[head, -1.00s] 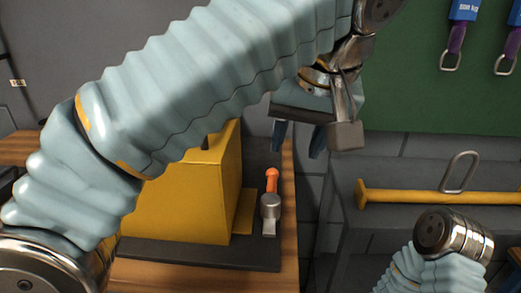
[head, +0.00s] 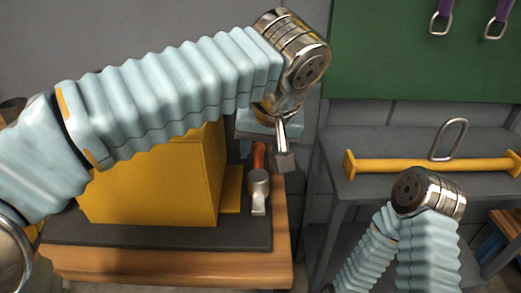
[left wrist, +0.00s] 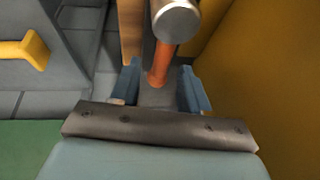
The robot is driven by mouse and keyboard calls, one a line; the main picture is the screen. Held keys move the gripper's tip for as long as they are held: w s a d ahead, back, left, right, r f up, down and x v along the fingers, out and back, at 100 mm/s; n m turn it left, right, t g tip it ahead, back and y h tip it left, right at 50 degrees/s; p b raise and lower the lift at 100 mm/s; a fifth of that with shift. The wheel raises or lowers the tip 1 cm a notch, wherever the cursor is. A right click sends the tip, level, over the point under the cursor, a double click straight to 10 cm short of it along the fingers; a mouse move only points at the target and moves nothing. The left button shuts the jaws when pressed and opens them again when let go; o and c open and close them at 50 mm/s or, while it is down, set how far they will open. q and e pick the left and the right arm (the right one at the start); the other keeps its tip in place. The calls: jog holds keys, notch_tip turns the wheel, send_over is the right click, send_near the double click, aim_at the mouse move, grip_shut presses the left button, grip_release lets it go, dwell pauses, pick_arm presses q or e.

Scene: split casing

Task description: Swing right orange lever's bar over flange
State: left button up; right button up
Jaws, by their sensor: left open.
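The right orange lever (head: 259,156) stands on the dark base beside the yellow casing, with a grey metal cylinder (head: 258,183) at its near end. The casing's yellow flange (head: 232,188) is just left of it. My left gripper (head: 260,149) is at the lever's handle, partly hidden by its own wrist parts. In the left wrist view the open blue fingers (left wrist: 161,88) stand on either side of the orange handle (left wrist: 161,65), with gaps; contact is not visible. The grey cylinder (left wrist: 176,20) lies beyond the fingertips. My right gripper is out of view.
The yellow casing (head: 160,185) stands close beside the left gripper, under my left arm. The wooden table's (head: 170,268) right edge is near the lever. A grey bench (head: 385,190) with a yellow bar (head: 430,165) stands to the right, behind my right arm.

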pick_arm(q)
jog(key=shift+w+f, duration=0.1)
jog(key=shift+f, duration=0.2)
grip_shut()
